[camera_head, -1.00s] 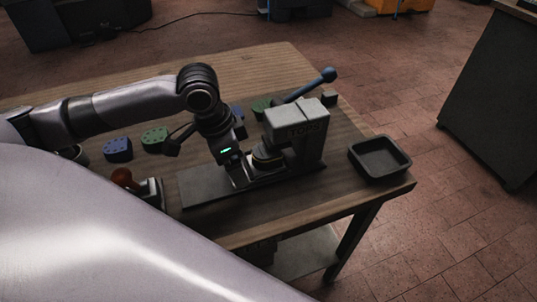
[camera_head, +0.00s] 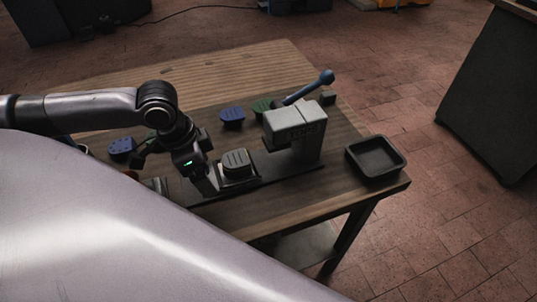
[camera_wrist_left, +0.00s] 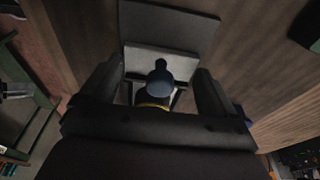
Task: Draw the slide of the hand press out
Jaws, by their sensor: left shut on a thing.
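The hand press (camera_head: 297,128) is a grey block with a blue lever (camera_head: 312,86) rising to the upper right, standing on a dark base plate (camera_head: 268,181). Its slide (camera_head: 238,161), with a grooved dark piece on top, sits on the base plate to the left of the press head, clear of it. My left gripper (camera_head: 207,183) is at the slide's left end, shut on its handle. In the left wrist view a dark rounded knob (camera_wrist_left: 160,82) shows between the fingers; the exact contact is hidden. My right gripper is in neither view.
An empty black tray (camera_head: 376,157) stands at the table's right corner. Blue pieces (camera_head: 232,115) (camera_head: 121,147) and a green piece (camera_head: 262,104) lie behind the press and arm. The wooden table (camera_head: 255,65) is bare at the back. My large pale arm link covers the lower left.

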